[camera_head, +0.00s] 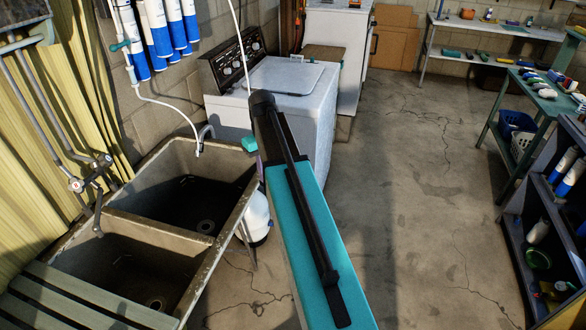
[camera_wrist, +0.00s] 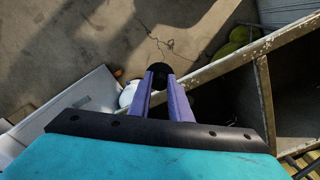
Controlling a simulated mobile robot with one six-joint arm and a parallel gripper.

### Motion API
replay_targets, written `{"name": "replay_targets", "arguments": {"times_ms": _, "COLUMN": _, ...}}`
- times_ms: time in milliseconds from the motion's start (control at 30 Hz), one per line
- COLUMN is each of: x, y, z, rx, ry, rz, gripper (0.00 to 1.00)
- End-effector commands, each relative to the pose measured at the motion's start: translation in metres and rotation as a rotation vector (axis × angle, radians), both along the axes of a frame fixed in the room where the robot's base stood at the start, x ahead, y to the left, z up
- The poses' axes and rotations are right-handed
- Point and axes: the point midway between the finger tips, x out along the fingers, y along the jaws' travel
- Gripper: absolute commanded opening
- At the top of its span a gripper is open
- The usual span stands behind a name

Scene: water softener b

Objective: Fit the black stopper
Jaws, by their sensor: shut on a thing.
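The black stopper (camera_wrist: 160,70) is a dark rounded piece between the tips of my gripper's purple fingers in the wrist view. My gripper (camera_wrist: 161,82) is shut on it. In the head view the arm hides most of the gripper; a purple finger (camera_head: 261,172) shows beside the sink's right rim, and the stopper is hidden. The grey double sink (camera_head: 218,244) stands at left. Its far basin has a round drain (camera_head: 205,226), and its near basin has another drain (camera_head: 157,304). In the wrist view, the sink rim (camera_wrist: 222,65) runs right of the stopper.
A white rounded tank (camera_head: 256,213) stands on the floor beside the sink. A faucet (camera_head: 204,137) with a white hose is at the sink's back. A washing machine (camera_head: 285,77) stands beyond. A wall tap (camera_head: 97,225) hangs over the near basin.

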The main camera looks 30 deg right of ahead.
Motion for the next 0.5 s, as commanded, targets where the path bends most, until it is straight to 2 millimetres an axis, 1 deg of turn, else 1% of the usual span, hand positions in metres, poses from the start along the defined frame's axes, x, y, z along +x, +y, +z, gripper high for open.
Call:
{"name": "replay_targets", "arguments": {"times_ms": 33, "x": 0.003, "y": 0.018, "z": -0.001, "rx": 0.000, "ry": 0.000, "rz": 0.035, "gripper": 0.00}}
{"name": "replay_targets", "arguments": {"times_ms": 100, "x": 0.006, "y": 0.039, "z": -0.001, "rx": 0.000, "ry": 0.000, "rz": 0.084, "gripper": 0.00}}
{"name": "replay_targets", "arguments": {"times_ms": 300, "x": 0.012, "y": 0.100, "z": 0.000, "rx": 0.000, "ry": 0.000, "rz": 0.218, "gripper": 0.00}}
{"name": "replay_targets", "arguments": {"times_ms": 500, "x": 0.012, "y": 0.158, "z": 0.000, "rx": 0.000, "ry": -0.001, "rz": 0.346, "gripper": 0.00}}
